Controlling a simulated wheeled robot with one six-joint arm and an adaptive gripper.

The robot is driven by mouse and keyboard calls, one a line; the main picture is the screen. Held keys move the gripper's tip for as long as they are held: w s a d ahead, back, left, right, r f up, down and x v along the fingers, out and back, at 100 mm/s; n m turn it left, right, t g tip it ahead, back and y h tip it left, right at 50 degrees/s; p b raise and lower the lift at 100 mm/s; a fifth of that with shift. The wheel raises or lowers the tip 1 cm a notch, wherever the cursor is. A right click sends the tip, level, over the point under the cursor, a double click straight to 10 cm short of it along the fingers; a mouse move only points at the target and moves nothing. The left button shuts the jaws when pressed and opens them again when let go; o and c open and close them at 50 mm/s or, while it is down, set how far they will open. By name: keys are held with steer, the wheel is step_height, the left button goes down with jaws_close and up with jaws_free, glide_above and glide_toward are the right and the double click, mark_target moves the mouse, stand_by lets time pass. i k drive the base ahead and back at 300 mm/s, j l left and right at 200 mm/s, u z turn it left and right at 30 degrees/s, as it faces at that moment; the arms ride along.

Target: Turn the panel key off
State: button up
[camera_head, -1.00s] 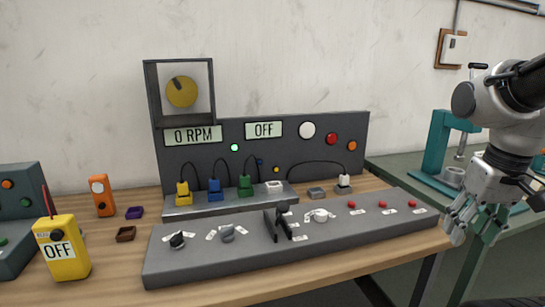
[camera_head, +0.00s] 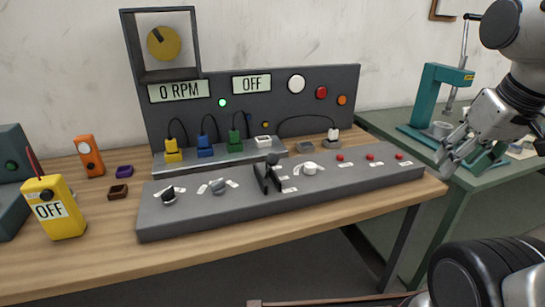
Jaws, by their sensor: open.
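The grey sloped control panel (camera_head: 240,213) lies along the front of the wooden table. It carries a black knob (camera_head: 169,195), a grey knob (camera_head: 218,187), a black lever (camera_head: 266,178) and a white rotary control (camera_head: 310,168), each with small labels. I cannot tell which one is the key; the labels are too small to read. The upright board behind it shows "0 RPM" (camera_head: 179,90) and "OFF" (camera_head: 252,83), and a green lamp (camera_head: 222,103) is lit. My gripper (camera_head: 446,158) is open and empty, right of the panel and apart from it.
Red buttons (camera_head: 370,157) line the panel's right end. Yellow, blue and green plugs with cables stand behind it. A yellow meter (camera_head: 52,207) reading "OFF" stands at left. A teal press (camera_head: 428,105) stands on the right table. The air above the panel is clear.

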mark_target(169, 196)
steer(key=u, duration=0.4)
steer(key=j+u, duration=0.1)
steer(key=u, duration=0.35)
steer(key=i+u, duration=0.1)
steer(key=u, duration=0.3)
steer(key=j+u, duration=0.1)
steer(key=u, duration=0.3)
steer(key=i+l, duration=0.05)
